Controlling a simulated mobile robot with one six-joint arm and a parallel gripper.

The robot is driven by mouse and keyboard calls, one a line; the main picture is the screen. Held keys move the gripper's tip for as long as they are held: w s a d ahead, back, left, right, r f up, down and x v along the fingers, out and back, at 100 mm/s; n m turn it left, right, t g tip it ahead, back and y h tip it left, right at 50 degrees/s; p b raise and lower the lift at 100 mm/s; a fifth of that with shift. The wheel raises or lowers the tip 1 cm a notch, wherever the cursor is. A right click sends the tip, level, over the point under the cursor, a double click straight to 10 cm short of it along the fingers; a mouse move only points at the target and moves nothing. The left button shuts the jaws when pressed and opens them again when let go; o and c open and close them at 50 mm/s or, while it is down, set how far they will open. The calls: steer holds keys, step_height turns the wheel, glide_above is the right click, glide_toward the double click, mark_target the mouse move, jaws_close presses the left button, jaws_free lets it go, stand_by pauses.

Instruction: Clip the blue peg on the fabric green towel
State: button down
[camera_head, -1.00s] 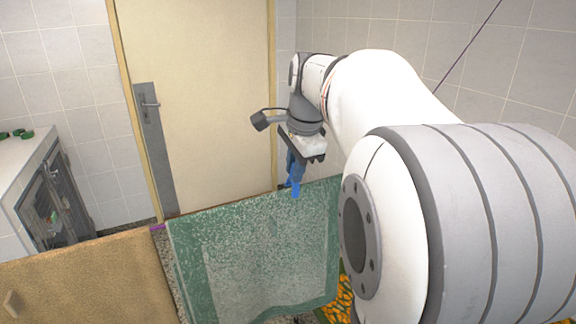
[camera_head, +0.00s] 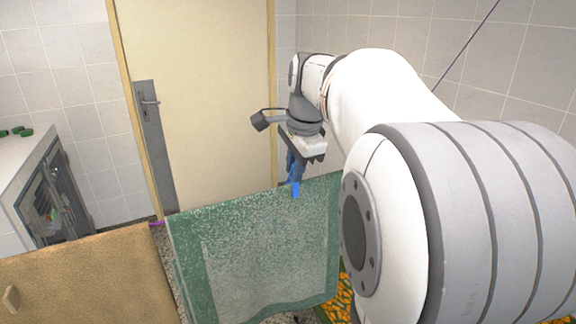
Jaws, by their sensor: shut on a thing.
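The green towel (camera_head: 262,255) hangs in the middle of the view, with a speckled lighter centre and a darker green border. My gripper (camera_head: 297,172) is above the towel's top edge, right of its middle. It is shut on the blue peg (camera_head: 295,188), which points down. The peg's lower end overlaps the towel's top edge in the picture. I cannot tell whether the peg's jaws are around the fabric or only in front of it. My gripper's fingers are small and partly hidden.
A purple piece (camera_head: 156,224) shows between the two towels. A white counter (camera_head: 22,160) with dark-doored kennels stands at far left. A cream door (camera_head: 205,100) is behind. An orange patterned fabric (camera_head: 340,300) shows at lower right.

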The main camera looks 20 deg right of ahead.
steer(key=c, duration=0.8)
jaws_free()
steer(key=shift+r, duration=0.1)
step_height(320, 180, up, 8)
steer(key=p, duration=0.6)
steer(key=shift+p, duration=0.35)
steer(key=s+a+f+n+b, duration=0.3)
steer(key=s+a+f+n, duration=0.3)
steer(key=s+f+n, duration=0.3)
steer(key=s+a+f+n+b, duration=0.3)
steer(key=s+a+f+n, duration=0.3)
steer(key=f, duration=0.6)
steer(key=s+n, duration=0.2)
steer(key=s, duration=0.1)
steer(key=shift+n, duration=0.4)
